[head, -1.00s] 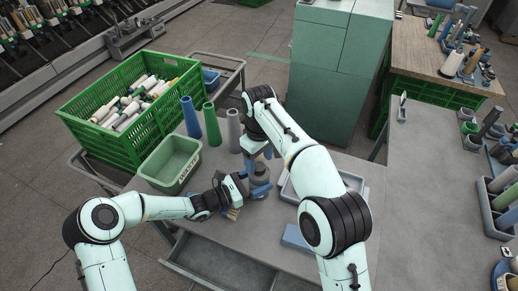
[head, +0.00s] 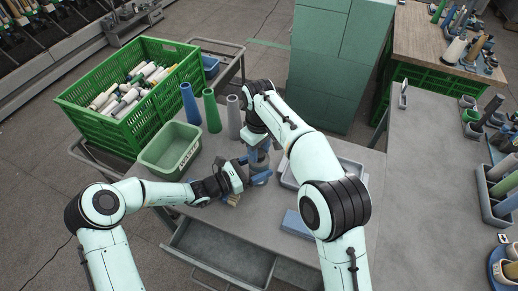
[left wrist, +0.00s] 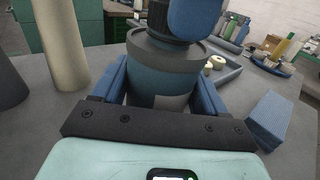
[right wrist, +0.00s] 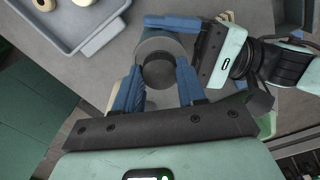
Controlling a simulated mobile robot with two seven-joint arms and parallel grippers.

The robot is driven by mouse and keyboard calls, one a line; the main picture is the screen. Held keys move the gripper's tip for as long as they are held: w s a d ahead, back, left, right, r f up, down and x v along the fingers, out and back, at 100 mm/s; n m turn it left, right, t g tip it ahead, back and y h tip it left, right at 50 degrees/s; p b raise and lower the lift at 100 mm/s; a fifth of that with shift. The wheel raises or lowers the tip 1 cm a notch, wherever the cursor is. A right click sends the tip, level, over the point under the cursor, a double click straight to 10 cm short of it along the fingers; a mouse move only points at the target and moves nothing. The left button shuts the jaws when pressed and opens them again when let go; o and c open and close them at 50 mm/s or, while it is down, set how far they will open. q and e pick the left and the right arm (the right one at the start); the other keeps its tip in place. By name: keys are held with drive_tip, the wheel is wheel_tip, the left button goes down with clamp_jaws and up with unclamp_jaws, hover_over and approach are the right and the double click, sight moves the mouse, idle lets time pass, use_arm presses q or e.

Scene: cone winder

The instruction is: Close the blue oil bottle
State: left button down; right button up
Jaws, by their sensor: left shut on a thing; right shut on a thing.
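The blue oil bottle (left wrist: 165,72) stands upright on the grey worktop. It also shows in the head view (head: 258,163), partly hidden by my arms. My left gripper (head: 256,179) is shut around the bottle's body from the side. My right gripper (right wrist: 157,80) reaches down from above and is shut on the dark round cap (right wrist: 158,71) at the bottle's top. The cap's ribbed side (left wrist: 158,16) shows above the bottle's shoulder in the left wrist view, partly behind a blue right finger. I cannot tell how tightly the cap sits.
A green tub (head: 150,163), a green crate (head: 120,130) of bobbins and blue, green and grey cones (head: 211,112) stand left and behind. A grey tray (right wrist: 92,42) lies beside the bottle. A blue block (head: 298,224) lies near the front. An open drawer (head: 215,252) juts out below.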

drive_tip(key=o, duration=1.3)
drive_tip(key=shift+c, duration=0.2)
drive_tip(key=shift+r, duration=3.8)
use_arm(q)
unclamp_jaws()
drive_tip(key=b+v, duration=0.1)
drive_tip(key=v, duration=1.1)
drive_tip(key=shift+a+b, duration=0.2)
drive_tip(key=shift+b, duration=0.1)
use_arm(e)
drive_tip(key=f, duration=0.2)
drive_tip(key=shift+s+f, duration=0.4)
use_arm(q)
drive_tip(key=shift+s+a, duration=0.35)
drive_tip(key=shift+a, duration=0.1)
